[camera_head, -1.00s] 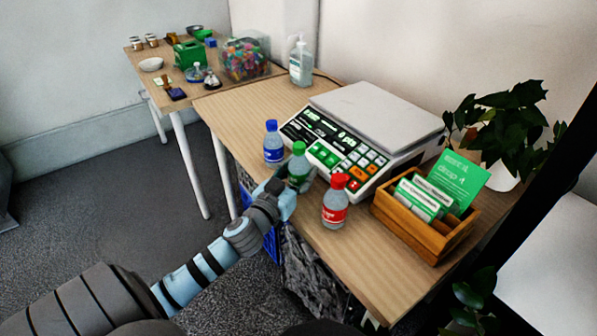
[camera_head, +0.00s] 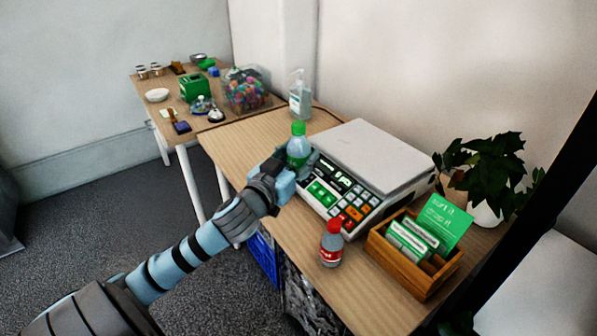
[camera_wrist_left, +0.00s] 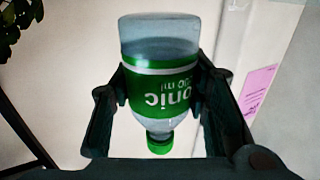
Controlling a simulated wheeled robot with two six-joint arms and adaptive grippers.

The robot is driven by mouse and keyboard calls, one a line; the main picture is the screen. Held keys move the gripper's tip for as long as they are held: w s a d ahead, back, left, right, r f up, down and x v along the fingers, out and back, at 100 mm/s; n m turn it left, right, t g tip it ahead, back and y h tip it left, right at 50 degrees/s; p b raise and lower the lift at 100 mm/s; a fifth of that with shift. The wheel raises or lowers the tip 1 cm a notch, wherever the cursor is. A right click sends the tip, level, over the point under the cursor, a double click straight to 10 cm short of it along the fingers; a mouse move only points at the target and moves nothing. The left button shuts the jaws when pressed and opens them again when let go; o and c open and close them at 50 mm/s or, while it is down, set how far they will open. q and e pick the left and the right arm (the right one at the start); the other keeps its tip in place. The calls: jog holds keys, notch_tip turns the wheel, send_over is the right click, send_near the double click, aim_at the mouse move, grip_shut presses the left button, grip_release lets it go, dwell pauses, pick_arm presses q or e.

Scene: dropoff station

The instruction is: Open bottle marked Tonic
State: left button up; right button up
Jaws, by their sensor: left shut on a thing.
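The Tonic bottle (camera_head: 298,146) is clear with a green label and a green cap (camera_head: 298,128). My left gripper (camera_head: 286,170) is shut on its body and holds it upright, raised above the table's front edge near the scale. In the left wrist view the bottle (camera_wrist_left: 160,45) appears upside down between the two fingers. Its green label shows "onic", and the green cap (camera_wrist_left: 160,145) is on the neck. A red-capped bottle (camera_head: 330,246) stands on the table (camera_head: 284,246) to the right. The blue-capped bottle is hidden now. My right gripper is not in view.
A white scale (camera_head: 372,155) with a keypad stands just behind the held bottle. A wooden card box (camera_head: 410,275) and a potted plant (camera_head: 487,175) are on the right. A pump bottle (camera_head: 300,95) stands at the back. A second table with small items is far left.

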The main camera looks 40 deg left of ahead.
pick_arm(q)
notch_tip(320, 180, up, 2)
jog(key=shift+r, duration=0.15)
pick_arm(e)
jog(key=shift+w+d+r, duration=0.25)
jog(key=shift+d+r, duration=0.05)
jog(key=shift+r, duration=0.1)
pick_arm(q)
jog(key=o, duration=0.3)
jog(key=c, duration=0.6)
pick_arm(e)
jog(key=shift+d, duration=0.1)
